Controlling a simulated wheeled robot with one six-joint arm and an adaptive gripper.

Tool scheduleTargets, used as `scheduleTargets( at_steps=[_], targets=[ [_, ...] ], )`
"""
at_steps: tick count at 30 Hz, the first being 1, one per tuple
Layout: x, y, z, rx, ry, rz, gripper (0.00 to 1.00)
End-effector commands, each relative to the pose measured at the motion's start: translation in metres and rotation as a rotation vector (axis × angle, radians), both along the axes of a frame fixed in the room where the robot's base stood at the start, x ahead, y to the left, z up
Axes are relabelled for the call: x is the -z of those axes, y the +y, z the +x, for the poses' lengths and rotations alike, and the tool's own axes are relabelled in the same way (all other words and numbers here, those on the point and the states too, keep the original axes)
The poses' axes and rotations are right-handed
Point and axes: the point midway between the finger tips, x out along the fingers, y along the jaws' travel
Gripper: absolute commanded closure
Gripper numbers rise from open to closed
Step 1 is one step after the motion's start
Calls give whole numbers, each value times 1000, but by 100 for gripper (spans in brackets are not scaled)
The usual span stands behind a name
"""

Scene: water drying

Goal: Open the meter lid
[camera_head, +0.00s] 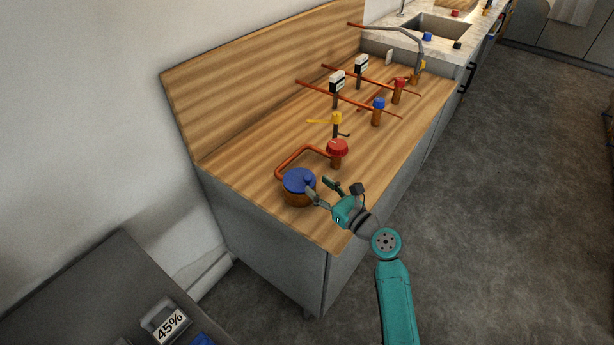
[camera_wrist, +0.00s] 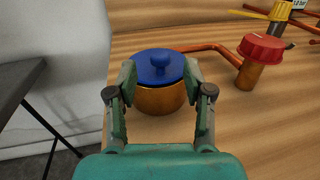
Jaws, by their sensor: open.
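The meter is a round copper-coloured body (camera_head: 298,200) on the wooden counter near its front left corner. In the wrist view the blue lid (camera_wrist: 160,67) and the copper body (camera_wrist: 160,98) show ahead, between the two fingers of my gripper (camera_wrist: 160,85). I cannot tell whether either finger touches the meter.
A copper pipe (camera_head: 293,154) runs from the meter to a red-capped valve (camera_head: 337,148). Behind stand a yellow-handled valve (camera_head: 337,120), a blue-capped valve (camera_head: 378,106) and more pipes. A wooden backboard (camera_head: 265,75) rises at the left. The counter's front right is clear.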

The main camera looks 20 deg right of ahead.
Motion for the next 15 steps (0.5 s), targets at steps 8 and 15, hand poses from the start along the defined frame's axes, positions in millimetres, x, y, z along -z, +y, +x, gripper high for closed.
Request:
scheduleTargets(
  at_steps=[8, 15],
  targets=[
    [-1, 17, 38, -1, -1, 0, 49],
    [0, 21, 49, 1, -1, 0, 49]
  ],
)
